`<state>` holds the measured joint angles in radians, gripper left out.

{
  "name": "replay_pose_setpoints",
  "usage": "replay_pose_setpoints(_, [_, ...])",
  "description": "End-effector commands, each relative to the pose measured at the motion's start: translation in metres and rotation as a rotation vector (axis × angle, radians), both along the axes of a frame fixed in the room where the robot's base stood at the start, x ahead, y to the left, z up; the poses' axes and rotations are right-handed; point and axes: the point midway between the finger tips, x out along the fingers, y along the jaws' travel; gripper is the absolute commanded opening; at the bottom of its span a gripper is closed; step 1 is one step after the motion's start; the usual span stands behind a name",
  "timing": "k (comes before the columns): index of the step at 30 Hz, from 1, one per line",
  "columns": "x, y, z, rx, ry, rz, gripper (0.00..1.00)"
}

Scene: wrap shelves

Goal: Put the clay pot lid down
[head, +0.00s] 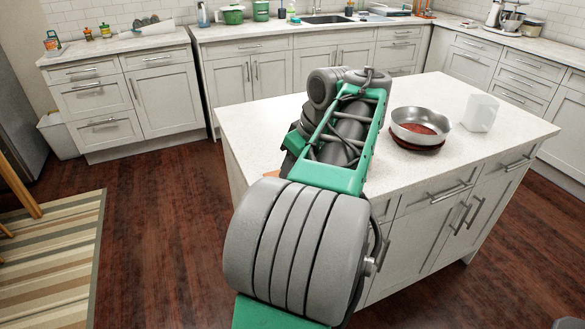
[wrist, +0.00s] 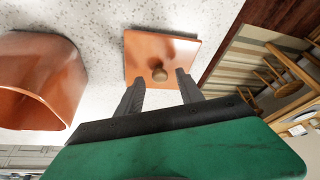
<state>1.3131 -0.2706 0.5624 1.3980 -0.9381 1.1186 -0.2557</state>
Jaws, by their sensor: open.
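In the head view my arm hides the gripper and most of that area.
In the head view the island (head: 495,140) holds a metal pan (head: 420,122) and a white block-like item (head: 481,113) right of my arm. The wrist view shows the counter edge close to the lid's right, with the floor and a striped rug (wrist: 245,60) beyond.

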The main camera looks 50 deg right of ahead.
Motion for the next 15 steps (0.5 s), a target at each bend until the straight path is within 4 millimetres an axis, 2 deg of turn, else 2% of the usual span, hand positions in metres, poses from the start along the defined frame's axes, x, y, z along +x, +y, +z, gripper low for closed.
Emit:
replay_pose_setpoints(1, [-0.005, -0.001, 0.016, -0.002, -0.001, -0.004, 0.44])
replay_pose_setpoints(3, [-0.011, 0.000, 0.034, -0.002, 0.000, -0.004, 0.44])
replay_pose_setpoints(9, [-0.031, 0.003, 0.081, -0.001, 0.000, -0.004, 0.44])
replay_pose_setpoints(15, [-0.040, 0.006, 0.100, 0.001, 0.001, -0.002, 0.44])
